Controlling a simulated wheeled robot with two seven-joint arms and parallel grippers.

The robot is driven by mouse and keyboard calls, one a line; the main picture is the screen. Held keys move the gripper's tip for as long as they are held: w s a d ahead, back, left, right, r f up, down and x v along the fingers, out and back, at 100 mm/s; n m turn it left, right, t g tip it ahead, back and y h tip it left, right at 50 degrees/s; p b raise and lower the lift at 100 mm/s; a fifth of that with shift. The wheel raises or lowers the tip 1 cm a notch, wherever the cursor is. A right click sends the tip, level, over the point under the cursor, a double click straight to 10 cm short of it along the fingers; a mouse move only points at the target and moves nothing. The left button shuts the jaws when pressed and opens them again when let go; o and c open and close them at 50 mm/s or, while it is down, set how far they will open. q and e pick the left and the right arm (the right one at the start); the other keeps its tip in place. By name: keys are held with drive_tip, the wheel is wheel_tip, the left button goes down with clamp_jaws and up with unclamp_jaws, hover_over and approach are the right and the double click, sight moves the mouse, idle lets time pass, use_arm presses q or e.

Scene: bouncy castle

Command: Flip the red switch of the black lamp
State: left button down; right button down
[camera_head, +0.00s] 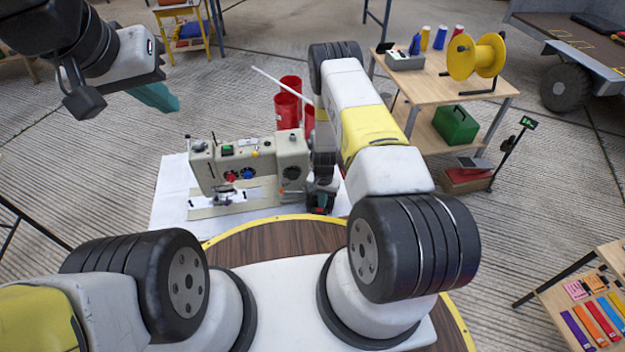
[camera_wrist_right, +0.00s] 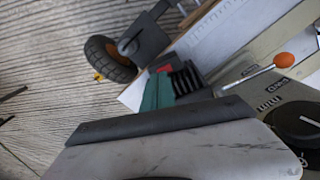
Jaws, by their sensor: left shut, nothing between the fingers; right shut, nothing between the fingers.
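I cannot clearly make out a black lamp in either view. In the right wrist view a dark angular part (camera_wrist_right: 147,36) stands beside a black wheel with an orange hub (camera_wrist_right: 108,60), past my fingertips. A small red patch (camera_wrist_right: 163,68) shows at the tip of my right gripper (camera_wrist_right: 160,90); I cannot tell whether it is the switch. In the head view my right gripper (camera_head: 319,208) is low at the right end of a beige sewing machine (camera_head: 245,163), partly hidden by its arm. My left gripper (camera_head: 157,97) is raised at upper left, shut and empty.
The sewing machine stands on a white surface (camera_head: 172,188), with red cylinders (camera_head: 287,108) behind it. In the right wrist view an orange-knobbed lever (camera_wrist_right: 284,60) is close to my gripper. A wooden table (camera_head: 440,85) with a yellow spool (camera_head: 477,56) stands at right.

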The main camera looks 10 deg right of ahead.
drive_tip(key=shift+f, duration=1.05)
idle(0.7)
drive_tip(key=shift+r, duration=3.5)
